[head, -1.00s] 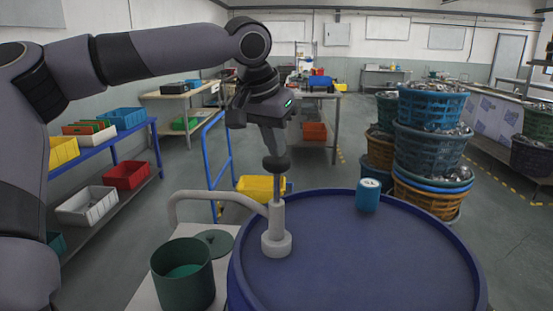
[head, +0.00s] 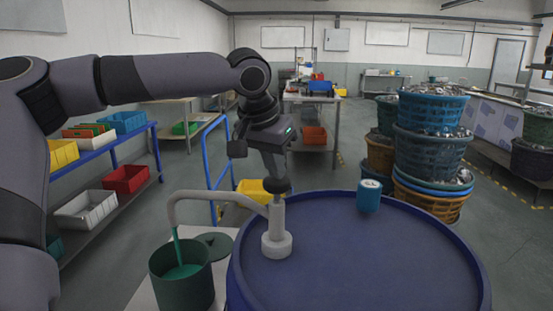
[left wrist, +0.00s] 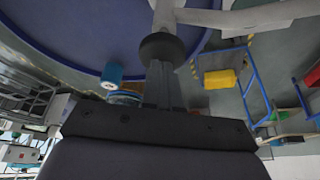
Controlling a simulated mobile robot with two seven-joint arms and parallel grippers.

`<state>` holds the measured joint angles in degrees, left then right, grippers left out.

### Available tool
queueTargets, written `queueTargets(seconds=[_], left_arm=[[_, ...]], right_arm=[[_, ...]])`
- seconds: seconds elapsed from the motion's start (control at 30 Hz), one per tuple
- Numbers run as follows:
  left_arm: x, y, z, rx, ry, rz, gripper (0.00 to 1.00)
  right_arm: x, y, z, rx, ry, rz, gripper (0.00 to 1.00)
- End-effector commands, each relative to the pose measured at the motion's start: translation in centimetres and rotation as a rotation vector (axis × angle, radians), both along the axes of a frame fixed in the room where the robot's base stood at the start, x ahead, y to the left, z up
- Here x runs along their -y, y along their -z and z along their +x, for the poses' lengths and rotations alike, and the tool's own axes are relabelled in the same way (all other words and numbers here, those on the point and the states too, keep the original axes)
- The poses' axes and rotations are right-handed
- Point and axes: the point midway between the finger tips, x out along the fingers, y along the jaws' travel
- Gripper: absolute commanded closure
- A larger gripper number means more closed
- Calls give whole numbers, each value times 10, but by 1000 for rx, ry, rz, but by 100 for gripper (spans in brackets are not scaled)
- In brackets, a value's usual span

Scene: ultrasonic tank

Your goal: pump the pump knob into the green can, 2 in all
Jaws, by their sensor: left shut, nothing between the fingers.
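The dark round pump knob (head: 276,185) tops a grey pump (head: 276,242) standing on the blue drum (head: 360,265). My left gripper (head: 275,176) is shut and empty, its fingertips against the top of the knob. In the left wrist view the knob (left wrist: 162,48) sits right at the fingertips (left wrist: 163,66). The knob is low, close above the pump body. Green liquid (head: 176,245) runs from the curved spout (head: 205,195) into the open green can (head: 182,285), where green liquid shows inside. My right gripper is not in view.
A blue-labelled tin (head: 369,195) stands on the drum's far edge. A green lid (head: 214,246) lies beside the can. Stacked baskets (head: 432,145) stand at the right, and a blue rail (head: 209,165) and yellow bin (head: 253,190) are behind.

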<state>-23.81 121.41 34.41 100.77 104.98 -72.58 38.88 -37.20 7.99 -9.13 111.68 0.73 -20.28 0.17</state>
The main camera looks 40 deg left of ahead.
Motion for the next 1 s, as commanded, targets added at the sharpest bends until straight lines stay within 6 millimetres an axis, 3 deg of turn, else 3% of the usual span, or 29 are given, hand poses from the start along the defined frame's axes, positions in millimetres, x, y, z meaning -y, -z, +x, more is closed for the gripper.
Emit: queueTargets(seconds=[0.03,0.37,0.63,1.0], left_arm=[[0,8,-2,-13,1,-1,100],[0,4,-2,-15,1,-1,100],[0,-17,-2,-15,0,-2,100],[0,-45,-1,-8,-2,0,100]], right_arm=[[0,2,0,0,0,0,100],[0,-2,0,0,0,0,100],[0,-21,0,0,0,0,100],[0,-17,0,1,0,0,100]])
